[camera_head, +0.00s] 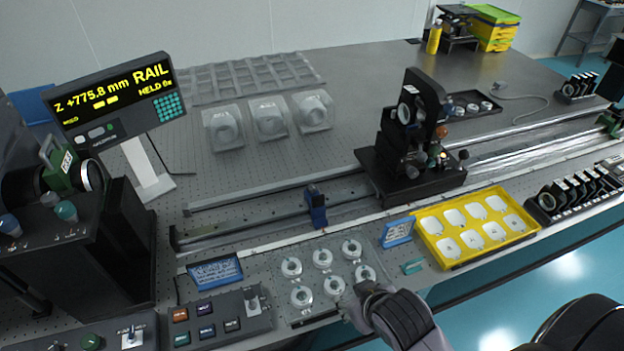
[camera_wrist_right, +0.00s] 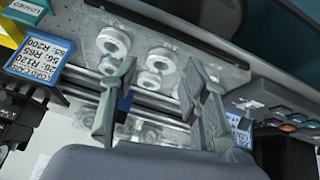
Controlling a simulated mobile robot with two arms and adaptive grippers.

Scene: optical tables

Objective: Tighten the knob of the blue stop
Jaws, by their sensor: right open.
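The blue stop (camera_head: 316,207) sits upright on the long rail in the head view, left of the black optics carriage. Its knob is too small to make out clearly. My right gripper (camera_head: 368,289) is at the front edge of the table, over the lower right of the ring tray, apart from the stop and nearer to me. In the right wrist view the two fingers of my right gripper (camera_wrist_right: 157,92) stand wide apart with nothing held between them. A small blue patch beside the left finger may be the stop, but I cannot tell. My left gripper is not in view.
The ring tray (camera_head: 318,254) holds several round pieces in front of the rail. A yellow tray (camera_head: 448,251), a blue label stand (camera_head: 397,231) and a black optics carriage (camera_head: 410,180) stand to the right. A button box (camera_head: 216,329) is at left. The rail beside the stop is clear.

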